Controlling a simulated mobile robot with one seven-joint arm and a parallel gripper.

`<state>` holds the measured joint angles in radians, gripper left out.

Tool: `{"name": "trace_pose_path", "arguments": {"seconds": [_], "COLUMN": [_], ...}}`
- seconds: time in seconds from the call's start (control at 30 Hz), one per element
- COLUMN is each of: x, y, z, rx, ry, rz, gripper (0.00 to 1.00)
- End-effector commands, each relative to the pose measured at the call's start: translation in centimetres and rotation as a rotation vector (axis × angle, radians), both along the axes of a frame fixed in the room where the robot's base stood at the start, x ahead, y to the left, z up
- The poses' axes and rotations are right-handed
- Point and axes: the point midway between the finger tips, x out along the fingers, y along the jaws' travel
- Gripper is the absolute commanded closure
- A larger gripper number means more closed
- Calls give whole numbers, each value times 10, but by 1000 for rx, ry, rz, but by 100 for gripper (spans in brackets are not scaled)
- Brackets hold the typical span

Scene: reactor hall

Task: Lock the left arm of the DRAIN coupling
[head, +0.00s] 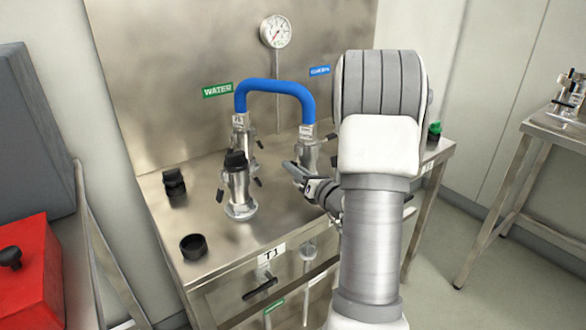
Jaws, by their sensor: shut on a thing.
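A blue hose (272,84) arches between two metal couplings on the steel bench. The right coupling (308,148) stands under the hose's right end, with a dark arm at its right side. The left coupling (241,135) is under the WATER label (217,90). A third coupling (238,185) stands in front with a black cap and dark side arms. I cannot read a DRAIN label on any of them. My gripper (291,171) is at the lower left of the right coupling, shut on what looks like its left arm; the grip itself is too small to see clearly.
Black caps (193,246) lie on the bench's left side. A gauge (276,31) is on the back panel beside a blue label (320,70). A red box (30,270) is at the left. Another table (550,122) stands at the right, with open floor before it.

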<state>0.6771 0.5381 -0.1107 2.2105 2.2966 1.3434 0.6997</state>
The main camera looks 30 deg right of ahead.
Motion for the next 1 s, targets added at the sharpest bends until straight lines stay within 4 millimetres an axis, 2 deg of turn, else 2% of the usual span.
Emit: {"name": "trace_pose_path", "arguments": {"seconds": [0.07,0.1,0.27,0.67,0.87,1.0], "x": [-1,-1,-1,-1,-1,-1], "y": [-1,-1,-1,-2,4,12], "z": [-1,-1,-1,1,8,14], "rx": [-1,-1,0,16,155,320], "ry": [2,2,2,3,10,17], "rz": [-2,-2,-2,-8,-7,-6], "gripper": [100,87,59,59,59,59]}}
